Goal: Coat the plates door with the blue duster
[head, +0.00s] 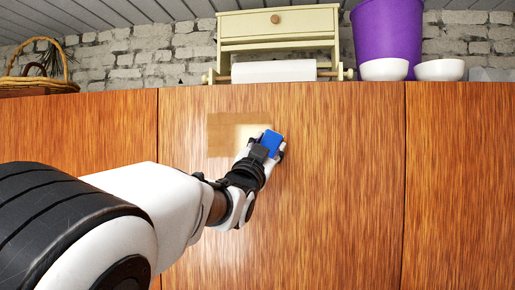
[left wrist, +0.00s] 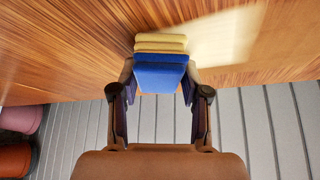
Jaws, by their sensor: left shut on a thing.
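The wall unit's wide middle door (head: 330,190) has streaky orange-brown wood. A flatter tan patch (head: 222,133) with a pale bright area shows on its upper left part. My left gripper (head: 266,150) is shut on the blue duster (head: 271,143) at the right end of this patch. In the left wrist view the duster (left wrist: 160,70) sits between the two fingers, and its layered yellow pad (left wrist: 160,42) faces the wood. The pad is at or very near the door; I cannot tell if it touches. No label shows which door is the plates door. My right gripper is not in view.
On top of the unit stand a wicker basket (head: 40,75), a cream paper-roll holder with a drawer (head: 278,40), a purple bucket (head: 388,35) and white bowls (head: 440,70). Door seams run left and right of the middle door. Purple and orange pots (left wrist: 14,160) show in the left wrist view.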

